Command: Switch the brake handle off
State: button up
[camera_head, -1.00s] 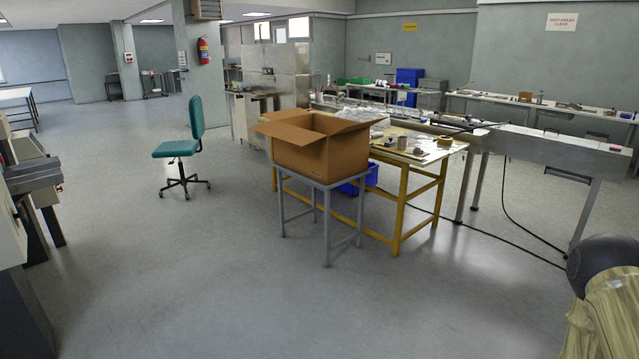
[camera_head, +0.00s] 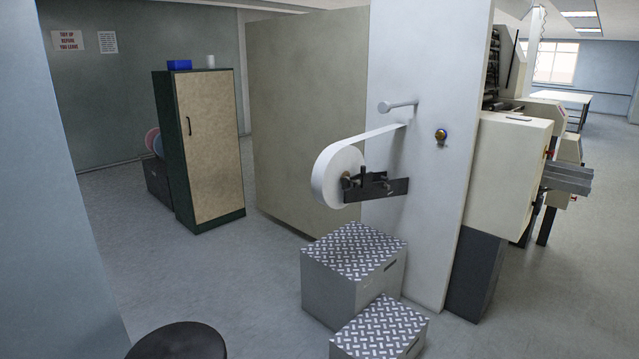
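A white film roll (camera_head: 338,177) hangs on the side of a tall white machine panel (camera_head: 420,220). A dark bracket (camera_head: 376,187) with small parts sits at the roll's hub. No brake handle can be told apart clearly there; the parts are small and dark. A short grey roller (camera_head: 398,105) sticks out above, with the film web running from the roll up to the panel. A round knob with a yellowish rim (camera_head: 441,136) is on the panel to the right. My gripper is not in view.
Two grey steps with patterned tops, a taller one (camera_head: 345,290) and a lower one (camera_head: 400,352), stand on the floor below the roll. A cabinet (camera_head: 210,150) stands at left. A dark round top (camera_head: 178,342) is cut off at the bottom. Floor left of the steps is clear.

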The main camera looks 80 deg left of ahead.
aim_at(385, 178)
jog(key=u, duration=2.2)
jog(key=i, duration=1)
jog(key=k, duration=0.65)
jog(key=z, duration=0.6)
jog(key=i, duration=0.95)
jog(key=u, duration=0.55)
jog(key=i, duration=0.65)
jog(key=u, duration=0.75)
